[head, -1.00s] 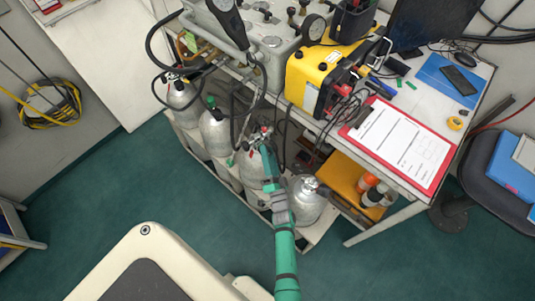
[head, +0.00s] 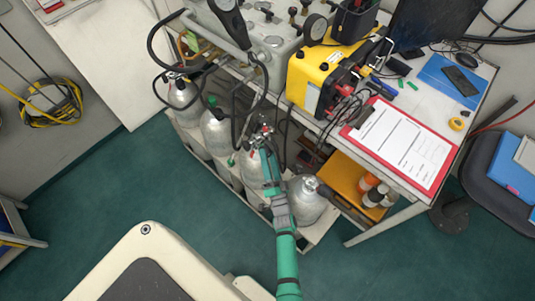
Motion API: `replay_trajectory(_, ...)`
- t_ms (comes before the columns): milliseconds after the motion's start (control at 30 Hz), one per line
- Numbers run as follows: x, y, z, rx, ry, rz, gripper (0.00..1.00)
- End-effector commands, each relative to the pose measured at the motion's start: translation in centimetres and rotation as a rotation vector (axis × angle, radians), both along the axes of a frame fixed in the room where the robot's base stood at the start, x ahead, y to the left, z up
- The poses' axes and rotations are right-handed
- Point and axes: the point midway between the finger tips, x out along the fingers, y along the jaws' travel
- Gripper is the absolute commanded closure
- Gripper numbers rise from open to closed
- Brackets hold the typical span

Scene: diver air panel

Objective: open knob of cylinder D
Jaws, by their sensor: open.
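Several silver cylinders stand in a row in a low rack below the bench. No letters are readable, so I cannot tell which is cylinder D. My gripper (head: 262,136) is at the valve top of the third cylinder from the left (head: 252,177), by small red parts (head: 252,141). My arm covers much of that cylinder and its knob. The jaws are small and partly hidden among hoses; contact cannot be told. The rightmost cylinder (head: 308,205) has a dark knob (head: 325,191). The second cylinder (head: 216,135) has a green top, and the leftmost cylinder (head: 183,95) has hoses over it.
Black hoses (head: 238,105) hang between the grey panel (head: 270,35) and the cylinders. The bench above carries a yellow box (head: 318,80) and a red clipboard (head: 402,145). An orange shelf (head: 345,180) is at the right. The green floor (head: 110,190) is clear at left.

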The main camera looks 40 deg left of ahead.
Motion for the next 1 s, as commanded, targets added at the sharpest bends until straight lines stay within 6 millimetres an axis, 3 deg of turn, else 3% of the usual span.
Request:
replay_trajectory(500, -6.0, -7.5, 0.0, -0.001, 0.001, 0.004, 0.50)
replay_trajectory(700, -7.0, -8.8, 0.0, 0.000, 0.000, 0.002, 0.50)
replay_trajectory(1000, -7.1, -8.9, 0.0, 0.000, 0.000, 0.002, 0.50)
